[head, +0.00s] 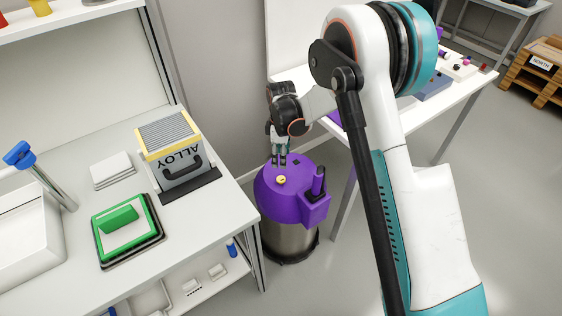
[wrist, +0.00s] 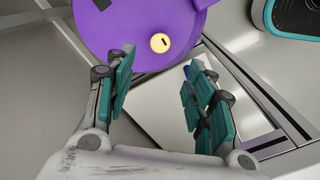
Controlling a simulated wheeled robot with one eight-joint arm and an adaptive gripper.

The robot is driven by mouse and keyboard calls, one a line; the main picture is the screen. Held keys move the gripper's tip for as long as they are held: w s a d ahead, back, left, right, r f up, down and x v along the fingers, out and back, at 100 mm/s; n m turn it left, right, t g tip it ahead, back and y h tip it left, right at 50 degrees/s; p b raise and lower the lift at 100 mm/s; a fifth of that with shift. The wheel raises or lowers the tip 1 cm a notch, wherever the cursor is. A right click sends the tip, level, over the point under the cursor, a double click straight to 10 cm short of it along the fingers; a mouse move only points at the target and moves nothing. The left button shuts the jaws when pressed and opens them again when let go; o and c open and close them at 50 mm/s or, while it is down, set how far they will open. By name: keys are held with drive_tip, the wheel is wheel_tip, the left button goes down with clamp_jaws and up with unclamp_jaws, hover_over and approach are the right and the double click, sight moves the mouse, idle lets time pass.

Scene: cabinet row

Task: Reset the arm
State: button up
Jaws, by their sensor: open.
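My arm reaches from the right side of the head view, and my gripper (head: 279,157) hangs above the purple-topped canister (head: 289,192) between the two tables. In the wrist view my gripper (wrist: 158,85) has its two teal-padded fingers wide apart with nothing between them. The canister's purple lid (wrist: 140,28) fills the top of that view, beyond the fingertips, with a round yellow cap (wrist: 160,43). Whether the fingertips touch the lid cannot be told.
On the left, a white table (head: 70,245) holds an "ALLOY" box (head: 171,152), a green-framed pad (head: 126,228) and a sink with a blue-handled tap (head: 20,154). A second white table (head: 455,112) with small items stands behind my arm. Grey floor shows at the lower right.

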drive_tip(key=shift+r, duration=0.25)
idle(0.3)
drive_tip(key=s+d+r+m+t, duration=0.1)
drive_tip(key=s+d+r+m, duration=0.25)
drive_tip(key=r, duration=0.45)
drive_tip(key=s+d+r+m+t, duration=0.15)
drive_tip(key=s+d+r, duration=0.25)
drive_tip(key=r, duration=0.4)
drive_tip(key=s+d+r+m+t, duration=0.1)
drive_tip(key=s+d+r+m, duration=0.25)
drive_tip(key=r, duration=0.45)
drive_tip(key=s+d+r+m+t, duration=0.1)
drive_tip(key=s+d+m+t, duration=0.1)
drive_tip(key=s, duration=0.8)
drive_tip(key=s+d+r+m+t, duration=0.1)
drive_tip(key=s+d+m, duration=0.4)
drive_tip(key=s, duration=0.5)
drive_tip(key=shift+s+d+r+t, duration=0.15)
drive_tip(key=shift+d+r+t, duration=0.2)
drive_tip(key=shift+d+r, duration=0.4)
drive_tip(key=shift+m, duration=0.25)
